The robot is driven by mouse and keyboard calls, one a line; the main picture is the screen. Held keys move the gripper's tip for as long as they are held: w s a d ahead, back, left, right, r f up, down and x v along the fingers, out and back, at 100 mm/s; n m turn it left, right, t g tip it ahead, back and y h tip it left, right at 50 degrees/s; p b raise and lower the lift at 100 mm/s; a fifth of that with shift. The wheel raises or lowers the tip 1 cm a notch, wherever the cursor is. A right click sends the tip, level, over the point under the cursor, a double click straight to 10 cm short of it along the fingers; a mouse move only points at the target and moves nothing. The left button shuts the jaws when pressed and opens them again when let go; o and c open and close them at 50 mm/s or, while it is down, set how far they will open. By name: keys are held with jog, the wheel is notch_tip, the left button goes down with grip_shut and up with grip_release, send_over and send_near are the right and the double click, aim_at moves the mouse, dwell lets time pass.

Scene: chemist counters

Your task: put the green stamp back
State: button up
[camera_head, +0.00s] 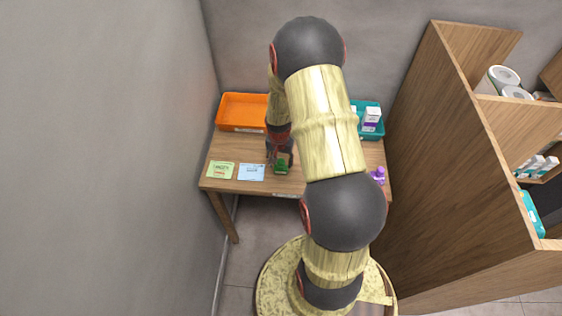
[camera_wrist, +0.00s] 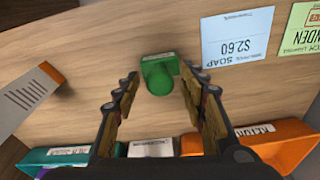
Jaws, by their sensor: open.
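The green stamp (camera_head: 282,168) stands on the wooden counter near its front edge. In the wrist view the green stamp (camera_wrist: 159,76) shows its round knob and a base with a pale label strip. My gripper (camera_head: 279,156) is open just above and behind the stamp. In the wrist view my gripper (camera_wrist: 158,90) has its fingers spread, with the stamp between and a little beyond the tips. I cannot tell whether either finger touches it. My arm hides part of the counter to the right in the head view.
An orange tray (camera_head: 243,111) and a teal tray (camera_head: 377,131) holding a white box (camera_head: 371,117) stand at the back. A green card (camera_head: 221,170) and a blue card (camera_head: 251,172) lie left of the stamp. A purple object (camera_head: 378,176) is at right. A tall wooden shelf (camera_head: 440,130) bounds the right side.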

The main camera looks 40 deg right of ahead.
notch_tip(320, 180, up, 12)
jog(key=a+p, duration=0.1)
notch_tip(320, 180, up, 8)
jog(key=n, duration=0.2)
send_over(280, 165)
jog(key=w+a, duration=0.1)
jog(key=a, duration=0.4)
jog(key=s+a+r+n+t, duration=0.1)
jog(key=a+r+n+t, duration=0.1)
jog(key=a+r, duration=0.6)
jog(key=s+a+r+n+t+y, duration=0.1)
jog(key=s+a+r+n+t, duration=0.1)
jog(key=s+a+r+n, duration=0.5)
jog(key=s+a+r, duration=0.5)
jog(key=s, duration=0.1)
jog(key=shift+s+a+r+t, duration=0.3)
jog(key=shift+s+a+t, duration=0.05)
jog(key=shift+t, duration=0.05)
notch_tip(280, 165, down, 9)
jog(key=b, duration=0.8)
jog(key=shift+b, duration=0.4)
